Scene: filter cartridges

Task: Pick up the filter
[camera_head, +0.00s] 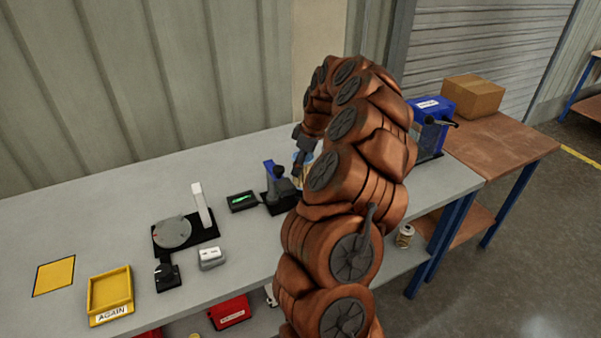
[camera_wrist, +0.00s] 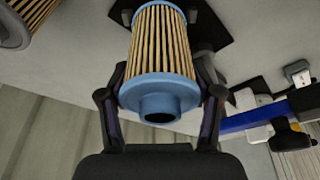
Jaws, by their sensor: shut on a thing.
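The filter (camera_wrist: 160,50), a pleated tan cylinder with blue end caps and a dark hole in the near cap, fills the upper middle of the wrist view. My gripper (camera_wrist: 163,80) is shut on it, with one dark finger on each side. In the head view, my gripper (camera_head: 300,160) is over the back of the bench, partly hidden by my arm. I cannot tell whether the filter is clear of the surface.
Another pleated cylinder with a grey cap (camera_wrist: 15,28) lies at the wrist view's upper left. A black-and-blue fixture (camera_head: 277,190), a small display (camera_head: 242,202), a turntable (camera_head: 173,232) and a yellow tray (camera_head: 110,294) stand on the bench. A blue box (camera_head: 433,106) stands right.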

